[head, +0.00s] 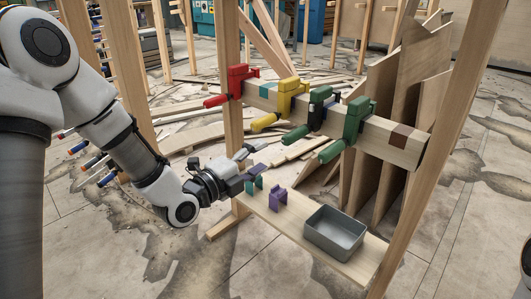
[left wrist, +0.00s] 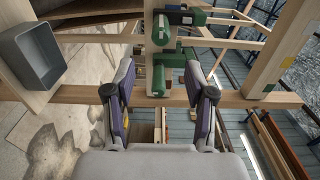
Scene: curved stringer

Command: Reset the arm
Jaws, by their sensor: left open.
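My left arm comes in from the left in the head view. Its gripper (head: 243,168) is just above the left end of the low wooden shelf, below the clamp beam. In the left wrist view the two fingers of the left gripper (left wrist: 161,98) stand wide apart with nothing between them. Green clamps (left wrist: 180,18) show beyond the fingertips there, clear of them. My right gripper is not seen in either view.
A beam (head: 408,135) carries red (head: 237,78), yellow (head: 290,95), dark (head: 318,103) and green (head: 354,120) clamps. The low shelf (head: 358,268) holds a teal piece (head: 256,185), a purple piece (head: 278,198) and a grey bin (head: 335,232). Wooden posts (head: 228,60) frame it.

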